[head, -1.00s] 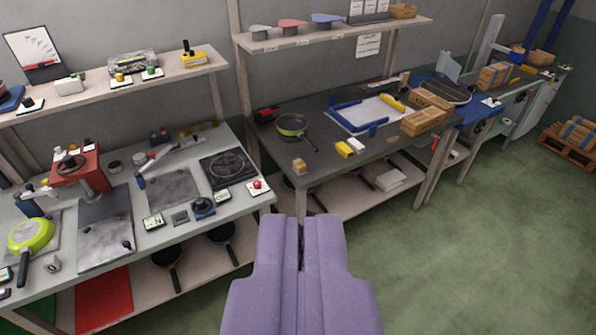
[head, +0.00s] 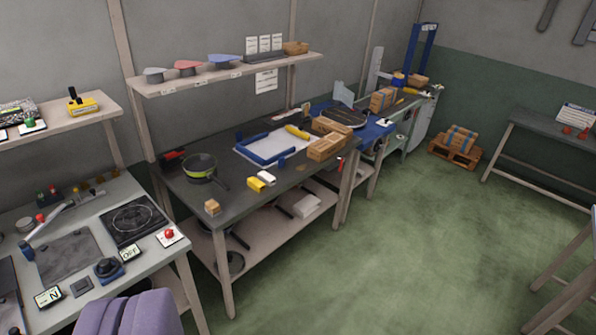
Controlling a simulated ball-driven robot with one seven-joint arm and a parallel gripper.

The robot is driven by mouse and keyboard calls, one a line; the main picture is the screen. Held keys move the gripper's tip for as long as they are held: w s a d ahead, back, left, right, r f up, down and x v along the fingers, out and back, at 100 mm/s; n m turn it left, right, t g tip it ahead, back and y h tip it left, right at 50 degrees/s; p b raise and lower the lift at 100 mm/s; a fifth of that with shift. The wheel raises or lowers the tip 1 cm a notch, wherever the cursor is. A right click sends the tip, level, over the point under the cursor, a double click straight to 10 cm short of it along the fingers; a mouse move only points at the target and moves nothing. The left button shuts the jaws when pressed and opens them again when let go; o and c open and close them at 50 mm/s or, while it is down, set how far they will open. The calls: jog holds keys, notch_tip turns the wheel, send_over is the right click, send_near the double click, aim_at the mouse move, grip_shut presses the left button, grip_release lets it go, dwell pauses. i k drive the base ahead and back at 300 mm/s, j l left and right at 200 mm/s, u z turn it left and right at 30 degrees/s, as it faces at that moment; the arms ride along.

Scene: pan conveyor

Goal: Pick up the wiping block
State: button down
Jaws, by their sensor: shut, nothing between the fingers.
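I cannot tell for sure which object is the wiping block. Candidates on the dark middle bench (head: 226,197) are a yellow block (head: 255,184), a white block (head: 266,178) touching or close beside it, and a small wooden-brown block (head: 212,207) near the front left corner.
A black pan (head: 200,168), a blue-framed white tray (head: 262,152) and a wooden crate (head: 326,146) stand on the middle bench. A shelf (head: 230,76) hangs over it. A grey table (head: 545,137) stands far right.

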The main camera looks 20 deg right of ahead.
aim_at(212, 207)
jog(key=i+l, duration=0.2)
jog(key=i, duration=0.45)
jog(key=i+l, duration=0.2)
jog(key=i, duration=0.4)
jog(key=i+l, duration=0.2)
jog(key=i, duration=0.45)
jog(key=i+l, duration=0.2)
jog(key=i, duration=0.45)
jog(key=i+l, duration=0.15)
jog(key=i, duration=0.5)
jog(key=l+z, duration=0.05)
